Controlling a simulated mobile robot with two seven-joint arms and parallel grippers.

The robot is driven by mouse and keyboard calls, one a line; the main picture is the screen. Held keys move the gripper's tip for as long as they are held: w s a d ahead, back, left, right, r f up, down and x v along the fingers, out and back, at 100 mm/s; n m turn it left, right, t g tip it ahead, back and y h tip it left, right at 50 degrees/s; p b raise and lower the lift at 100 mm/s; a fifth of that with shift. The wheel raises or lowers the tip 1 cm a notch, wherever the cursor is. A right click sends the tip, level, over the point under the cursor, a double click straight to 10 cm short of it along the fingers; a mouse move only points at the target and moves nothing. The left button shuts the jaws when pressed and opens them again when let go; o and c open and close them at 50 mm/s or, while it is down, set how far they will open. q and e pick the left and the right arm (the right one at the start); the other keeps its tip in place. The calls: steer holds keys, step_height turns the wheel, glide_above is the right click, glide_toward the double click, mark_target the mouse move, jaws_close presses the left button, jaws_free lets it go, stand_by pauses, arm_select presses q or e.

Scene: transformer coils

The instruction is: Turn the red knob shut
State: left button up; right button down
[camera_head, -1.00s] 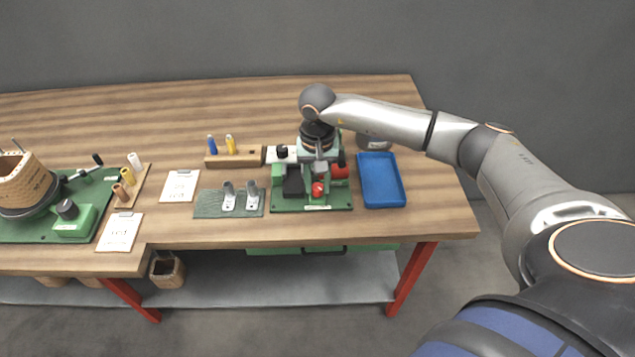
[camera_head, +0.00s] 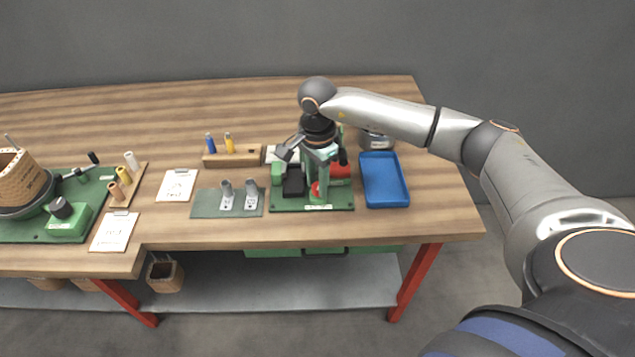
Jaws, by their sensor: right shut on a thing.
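The red knob (camera_head: 314,189) sits low at the front of a green machine on a green base plate (camera_head: 285,205), right of the table's middle. Only part of its red surface shows; my right gripper (camera_head: 321,181) covers the rest from above. My right gripper points down and is shut on the knob, though its fingertips are small and partly hidden in the head view. My left gripper is not in view.
A blue tray (camera_head: 399,190) lies just right of the machine. A green mat (camera_head: 205,204) with two grey metal parts lies left of it. A wooden block (camera_head: 246,158) with blue and yellow pieces stands behind. The back of the table is clear.

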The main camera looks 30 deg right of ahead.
mark_target(317, 185)
steer(key=m, duration=0.3)
steer(key=shift+m, duration=0.3)
steer(key=shift+w+m, duration=0.1)
steer(key=shift+m, duration=1.7)
steer(key=c, duration=0.5)
jaws_free()
steer(key=shift+c, duration=0.2)
steer(key=shift+r+b, duration=0.1)
steer(key=shift+b, duration=0.2)
step_height(317, 185, up, 12)
steer(key=shift+r, duration=0.2)
